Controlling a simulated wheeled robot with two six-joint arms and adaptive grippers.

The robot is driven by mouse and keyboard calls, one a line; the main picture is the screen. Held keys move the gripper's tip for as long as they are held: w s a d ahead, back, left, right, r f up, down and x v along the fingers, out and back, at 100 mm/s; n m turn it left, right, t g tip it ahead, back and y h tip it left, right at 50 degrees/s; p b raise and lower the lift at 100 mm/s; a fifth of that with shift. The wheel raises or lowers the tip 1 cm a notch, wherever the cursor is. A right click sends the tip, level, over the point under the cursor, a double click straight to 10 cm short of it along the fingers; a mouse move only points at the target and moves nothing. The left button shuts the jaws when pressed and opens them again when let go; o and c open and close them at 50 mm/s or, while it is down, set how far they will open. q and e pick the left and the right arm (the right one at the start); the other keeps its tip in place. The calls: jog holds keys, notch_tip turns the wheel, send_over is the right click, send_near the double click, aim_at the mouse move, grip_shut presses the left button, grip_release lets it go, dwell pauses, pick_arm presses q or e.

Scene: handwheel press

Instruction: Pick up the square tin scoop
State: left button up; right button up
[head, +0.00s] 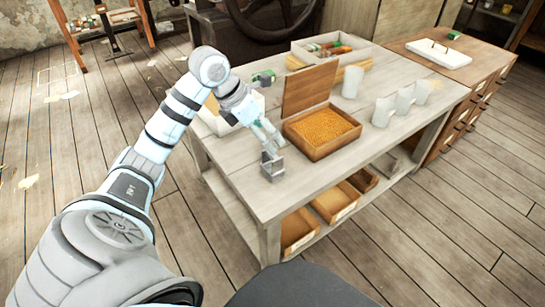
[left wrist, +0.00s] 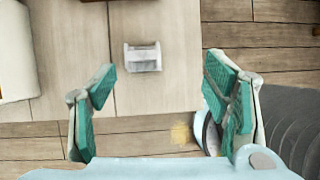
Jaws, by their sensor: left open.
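The square tin scoop (head: 271,167) is a small grey metal piece near the front left corner of the wooden worktable (head: 250,198). In the left wrist view the scoop (left wrist: 142,57) shows as a light grey, box-like shape on the pale tabletop. My left gripper (head: 268,140) is open and empty, just above and behind the scoop in the head view. In the left wrist view its green-padded fingers (left wrist: 162,80) stand wide apart, and the scoop lies between their lines, beyond the tips. My right gripper is not in view.
An open wooden box of orange grains (head: 304,145) stands right of the gripper, its lid (head: 308,88) raised. White containers (head: 352,82) and a tray (head: 298,52) stand farther back. Wooden bins (head: 298,228) sit on the lower shelf. The table's front edge is close to the scoop.

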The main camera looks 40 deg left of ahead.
aim_at(271, 155)
pick_arm(q)
jog(key=shift+g+y, duration=0.4)
jog(key=shift+y, duration=0.3)
jog(key=b+x, duration=0.2)
jog(key=x, duration=0.2)
jog(key=a+b+x, duration=0.1)
jog(key=b+x, duration=0.1)
jog(key=x, duration=0.2)
jog(key=a+b+x, duration=0.1)
jog(key=b+x, duration=0.1)
jog(key=x, duration=0.3)
jog(key=shift+s+f, duration=0.35)
jog(key=shift+w+f, duration=0.15)
jog(key=shift+f, duration=0.05)
jog(key=shift+r, duration=0.1)
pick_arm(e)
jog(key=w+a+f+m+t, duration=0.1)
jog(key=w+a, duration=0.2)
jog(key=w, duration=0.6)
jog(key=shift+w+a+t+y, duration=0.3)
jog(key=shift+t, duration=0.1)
pick_arm(q)
jog(key=c, duration=1.2)
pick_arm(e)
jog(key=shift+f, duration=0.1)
